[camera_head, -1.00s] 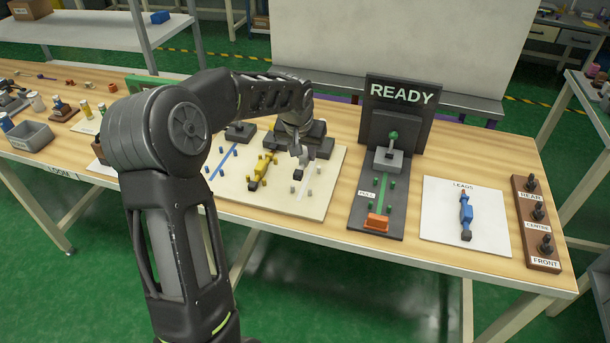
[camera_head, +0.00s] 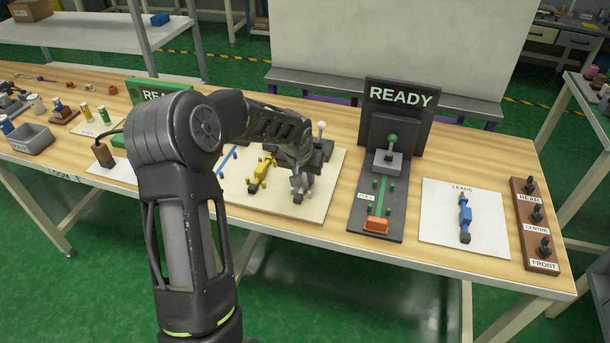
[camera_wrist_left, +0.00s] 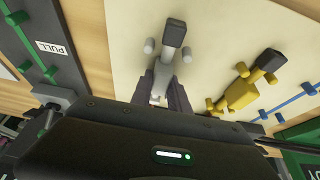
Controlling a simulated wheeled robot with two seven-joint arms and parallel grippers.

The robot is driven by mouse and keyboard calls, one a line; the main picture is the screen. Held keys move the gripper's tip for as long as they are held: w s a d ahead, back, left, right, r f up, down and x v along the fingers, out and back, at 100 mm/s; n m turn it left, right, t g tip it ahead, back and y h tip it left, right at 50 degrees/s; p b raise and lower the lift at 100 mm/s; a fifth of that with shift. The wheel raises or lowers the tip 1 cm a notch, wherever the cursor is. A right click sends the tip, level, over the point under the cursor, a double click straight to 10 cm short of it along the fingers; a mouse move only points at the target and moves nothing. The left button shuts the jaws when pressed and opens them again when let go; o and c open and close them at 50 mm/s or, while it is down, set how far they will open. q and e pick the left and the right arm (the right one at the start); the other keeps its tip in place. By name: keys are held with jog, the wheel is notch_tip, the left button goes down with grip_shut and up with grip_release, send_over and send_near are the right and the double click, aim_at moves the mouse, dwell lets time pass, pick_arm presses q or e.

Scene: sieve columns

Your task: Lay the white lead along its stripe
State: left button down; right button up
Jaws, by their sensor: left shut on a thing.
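My left gripper (camera_head: 301,178) is low over the right part of the pale board (camera_head: 318,205), at the white pegs. It is shut on the white lead; in the left wrist view its fingers (camera_wrist_left: 163,92) close on both sides of the pale body (camera_wrist_left: 160,72). The lead's dark end (camera_wrist_left: 174,32) points away from the gripper. One white peg (camera_wrist_left: 149,46) stands left of the lead and another (camera_wrist_left: 187,56) right of it. The white stripe is hidden under lead and gripper. Whether the lead touches the board I cannot tell. My right gripper is out of view.
A yellow lead (camera_head: 261,172) lies close by on the same board, with a blue stripe (camera_head: 228,157) beyond it. A white-knobbed block (camera_head: 321,143) stands behind the gripper. Right are the green-striped READY stand (camera_head: 380,205) and a white LEADS mat (camera_head: 440,240) with a blue lead (camera_head: 465,215).

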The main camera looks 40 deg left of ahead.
pick_arm(q)
jog(key=shift+f, duration=0.2)
jog(key=c, duration=1.3)
grip_release()
jog(key=shift+r, duration=0.1)
jog(key=shift+o, duration=0.2)
jog(key=shift+r, duration=0.25)
jog(key=shift+s+r, duration=0.15)
jog(key=shift+r, duration=0.15)
jog(key=b+v, duration=0.1)
jog(key=v, duration=1)
jog(key=shift+d, duration=0.1)
